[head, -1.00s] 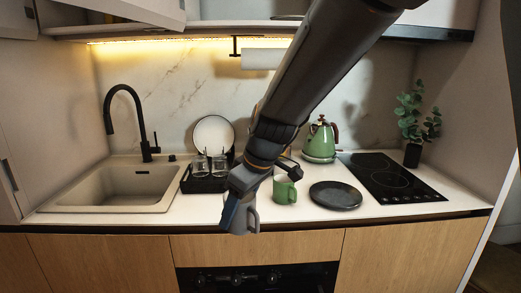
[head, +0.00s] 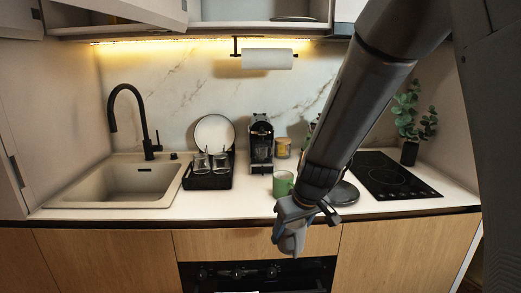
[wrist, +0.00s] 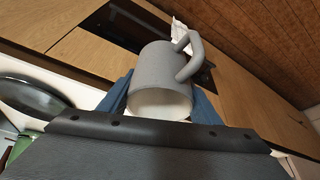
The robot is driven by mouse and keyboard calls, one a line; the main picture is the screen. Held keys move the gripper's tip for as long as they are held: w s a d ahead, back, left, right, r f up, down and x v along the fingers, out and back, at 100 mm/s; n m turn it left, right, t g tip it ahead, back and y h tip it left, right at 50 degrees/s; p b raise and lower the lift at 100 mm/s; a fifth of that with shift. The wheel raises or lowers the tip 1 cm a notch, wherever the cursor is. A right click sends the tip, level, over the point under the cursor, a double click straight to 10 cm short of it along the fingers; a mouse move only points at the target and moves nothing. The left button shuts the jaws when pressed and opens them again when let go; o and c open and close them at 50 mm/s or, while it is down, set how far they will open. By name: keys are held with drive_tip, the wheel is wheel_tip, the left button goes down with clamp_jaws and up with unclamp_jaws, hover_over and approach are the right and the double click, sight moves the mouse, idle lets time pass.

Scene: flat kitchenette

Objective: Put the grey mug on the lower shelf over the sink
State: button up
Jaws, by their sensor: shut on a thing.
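The grey mug (head: 291,243) is in my gripper (head: 290,222), in front of the counter edge and above the oven front in the head view. In the wrist view the mug (wrist: 160,72) sits between the two blue fingers of my gripper (wrist: 163,103), tilted, with its handle to the upper right and its pale inside showing. The fingers are shut on it. The shelf (head: 205,29) with a lit underside runs along the top of the head view above the sink (head: 130,183). Its inside is only partly in view.
A raised cabinet door (head: 135,10) hangs at the upper left. On the counter stand a black rack (head: 207,181) with glasses, a coffee machine (head: 261,143), a green mug (head: 283,184) and a dark plate (head: 343,193). A paper roll (head: 267,59) hangs below the shelf.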

drive_tip(key=s+d+f+m+h, duration=0.1)
drive_tip(key=d+f+m, duration=0.2)
drive_tip(key=d, duration=0.3)
drive_tip(key=d+f+m+h, duration=0.1)
drive_tip(key=d+f+m, duration=0.1)
drive_tip(key=d+f, duration=0.25)
wheel_tip(320, 180, down, 11)
drive_tip(key=s, duration=0.3)
drive_tip(key=shift+d+t, duration=0.3)
drive_tip(key=shift+d, duration=0.15)
drive_tip(key=shift+r, duration=0.1)
